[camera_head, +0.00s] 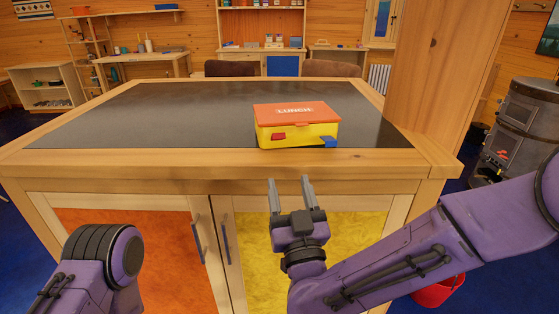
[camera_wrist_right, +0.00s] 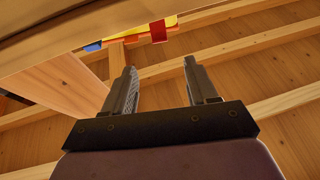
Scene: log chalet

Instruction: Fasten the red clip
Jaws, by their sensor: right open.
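A lunch box (camera_head: 297,129) with an orange lid and a yellow body sits near the front edge of the dark table top. On its front face a red clip (camera_head: 279,137) is at the left and a blue clip (camera_head: 328,141) at the right, standing out from the box. The red clip also shows at the top of the right wrist view (camera_wrist_right: 158,31). My right gripper (camera_head: 290,181) is open and empty, in front of the table edge and below the box, apart from it. My left arm shows at the lower left, but its gripper is out of view.
The table (camera_head: 170,170) has a wooden rim with orange and yellow cabinet doors and dark handles below. The dark top is clear left of the box. A wooden post (camera_head: 430,70) and a stove (camera_head: 515,130) stand at the right. A red bucket (camera_head: 438,292) is on the floor.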

